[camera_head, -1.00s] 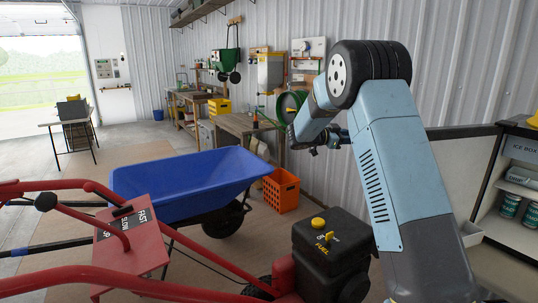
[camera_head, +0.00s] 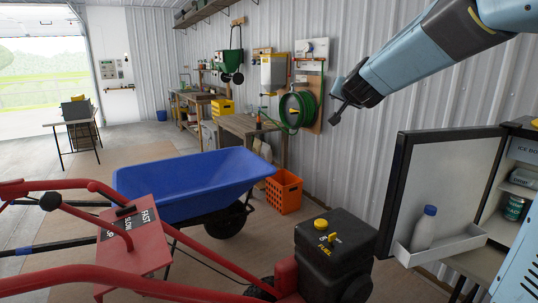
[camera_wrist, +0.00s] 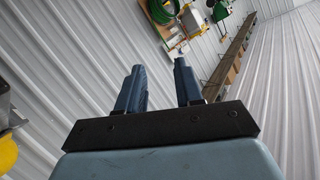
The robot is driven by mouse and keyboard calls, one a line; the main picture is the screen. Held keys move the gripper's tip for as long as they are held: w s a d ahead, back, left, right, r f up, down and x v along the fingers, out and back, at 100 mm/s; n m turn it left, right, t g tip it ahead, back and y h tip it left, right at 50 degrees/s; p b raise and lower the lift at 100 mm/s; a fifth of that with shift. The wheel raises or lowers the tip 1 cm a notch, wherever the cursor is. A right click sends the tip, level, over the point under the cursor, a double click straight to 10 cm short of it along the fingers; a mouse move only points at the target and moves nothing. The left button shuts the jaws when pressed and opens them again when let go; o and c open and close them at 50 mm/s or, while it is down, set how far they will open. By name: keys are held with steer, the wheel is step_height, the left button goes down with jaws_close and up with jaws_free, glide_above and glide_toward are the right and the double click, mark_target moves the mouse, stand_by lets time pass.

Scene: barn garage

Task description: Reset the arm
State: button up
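My gripper (camera_head: 340,104) is raised at the upper right of the head view, in front of the corrugated wall. In the wrist view its two blue fingers (camera_wrist: 158,82) stand apart with nothing between them, so it is open and empty. Part of my arm runs out of the top right corner of the head view.
A fridge door (camera_head: 393,200) stands open at the right, with a bottle (camera_head: 424,228) in its bin. A red machine with a black fuel tank (camera_head: 335,250) fills the front. Behind are a blue wheelbarrow (camera_head: 190,183), an orange crate (camera_head: 284,191) and a workbench (camera_head: 240,124).

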steer(key=s+d+f+n+g, duration=0.1)
steer(key=s+f+g, duration=0.3)
steer(key=s, duration=1.4)
steer(key=s+d+f+n+g, duration=0.1)
steer(key=s+f+n+g, duration=0.3)
steer(key=s+f, duration=0.6)
steer(key=s+g, duration=0.1)
steer(key=s, duration=0.7)
steer(key=shift+s+d, duration=0.2)
steer(key=shift+s+f, duration=0.1)
